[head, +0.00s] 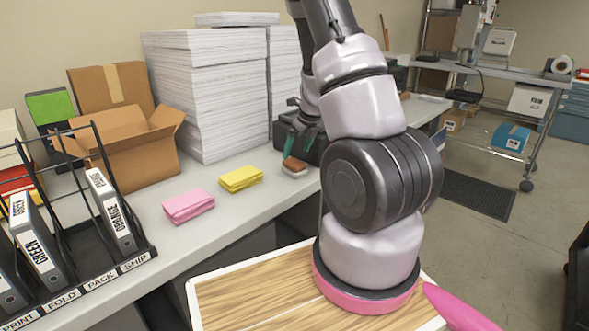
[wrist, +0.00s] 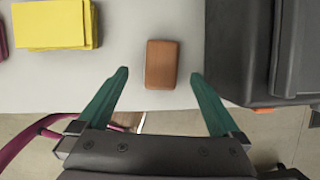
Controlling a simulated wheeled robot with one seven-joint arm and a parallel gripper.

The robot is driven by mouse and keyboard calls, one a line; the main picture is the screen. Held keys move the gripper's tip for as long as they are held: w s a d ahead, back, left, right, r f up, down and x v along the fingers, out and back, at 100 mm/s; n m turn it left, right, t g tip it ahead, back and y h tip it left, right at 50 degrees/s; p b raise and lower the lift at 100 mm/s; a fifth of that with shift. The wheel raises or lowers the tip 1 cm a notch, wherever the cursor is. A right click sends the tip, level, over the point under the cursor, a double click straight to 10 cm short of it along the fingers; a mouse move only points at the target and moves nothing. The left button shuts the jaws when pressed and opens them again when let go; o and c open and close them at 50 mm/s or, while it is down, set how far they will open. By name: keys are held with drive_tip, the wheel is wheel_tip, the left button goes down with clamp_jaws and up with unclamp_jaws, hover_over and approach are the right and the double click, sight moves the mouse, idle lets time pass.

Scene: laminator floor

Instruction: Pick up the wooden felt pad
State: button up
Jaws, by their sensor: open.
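The wooden felt pad (wrist: 161,64) is a small brown block lying on the light grey counter. In the wrist view it sits just beyond and between my fingertips, nearer the left-right middle. It also shows in the head view (head: 294,167) near the counter's front edge. My gripper (wrist: 159,75) has two green fingers spread wide apart with nothing between them. In the head view my gripper (head: 299,137) hangs over the pad, partly behind my arm.
Yellow cloths (head: 240,178) and pink cloths (head: 188,205) lie left of the pad. A dark machine (wrist: 292,50) stands close on its right. Tall paper stacks (head: 207,95) and an open cardboard box (head: 128,148) stand behind. A black file rack (head: 90,200) is at left.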

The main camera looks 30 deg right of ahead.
sight(295, 162)
drive_tip(key=shift+x, duration=0.85)
drive_tip(key=x, duration=0.4)
drive_tip(key=shift+s+d+f, duration=0.1)
drive_tip(key=shift+d+f, duration=0.1)
drive_tip(key=shift+f, duration=0.45)
drive_tip(key=c, duration=1.3)
